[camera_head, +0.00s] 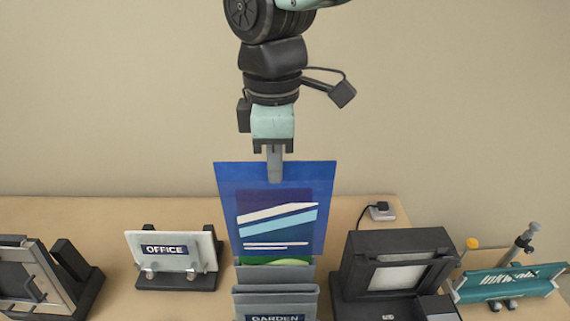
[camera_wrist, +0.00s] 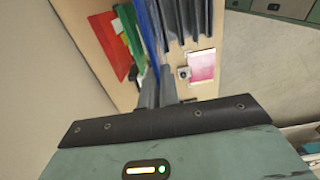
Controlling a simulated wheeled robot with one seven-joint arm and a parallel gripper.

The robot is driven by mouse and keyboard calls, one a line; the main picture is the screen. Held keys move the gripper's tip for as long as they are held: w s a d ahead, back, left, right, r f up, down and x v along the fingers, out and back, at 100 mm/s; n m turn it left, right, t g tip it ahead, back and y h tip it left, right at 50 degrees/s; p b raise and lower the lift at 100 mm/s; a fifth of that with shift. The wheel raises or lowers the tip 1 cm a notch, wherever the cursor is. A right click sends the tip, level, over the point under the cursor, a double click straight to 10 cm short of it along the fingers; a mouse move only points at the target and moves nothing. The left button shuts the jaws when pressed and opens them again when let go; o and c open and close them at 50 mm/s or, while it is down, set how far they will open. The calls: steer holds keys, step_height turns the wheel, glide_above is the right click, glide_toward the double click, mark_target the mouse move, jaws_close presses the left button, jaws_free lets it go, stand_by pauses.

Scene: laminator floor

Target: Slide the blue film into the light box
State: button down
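The blue film (camera_head: 228,205) is an upright dark-blue sheet with white and light-blue stripes. My gripper (camera_head: 274,178) points down and is shut on its top edge, near the middle. In the wrist view the film shows edge-on as a thin blue strip (camera_wrist: 148,32) leading to the gripper fingers (camera_wrist: 158,92). A black box with a pale window (camera_head: 352,262), which looks like the light box, stands to the right of the film. The film's lower edge overlaps the back of a grey file holder (camera_head: 275,290); whether they touch cannot be told.
A green sheet (camera_head: 275,260) sits in the grey holder marked GARDEN. An OFFICE sign (camera_head: 165,250) on a black stand is to the left, with a framed stand (camera_head: 35,275) beyond. A teal rack (camera_head: 510,284) is at the far right. A plug (camera_head: 381,210) lies behind the box.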

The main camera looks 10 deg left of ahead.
steer(key=w+d+b, duration=0.2)
steer(key=d+b, duration=0.1)
steer(key=d, duration=0.6)
steer(key=w+d+f+b, duration=0.1)
steer(key=w+d+b, duration=0.2)
steer(key=d, duration=0.7)
steer(key=w+d+f+b, duration=0.1)
steer(key=w+d+b, duration=0.1)
steer(key=d, duration=0.7)
steer(key=shift+w+d+f+b, duration=0.2)
steer(key=shift+w+d+b, duration=0.2)
steer(key=shift+b, duration=0.25)
steer(key=shift+a+f, duration=0.1)
steer(key=shift+f, duration=0.05)
stand_by(0.6)
steer(key=shift+f, duration=0.25)
steer(key=shift+f+b, duration=0.9)
steer(key=shift+f, duration=0.65)
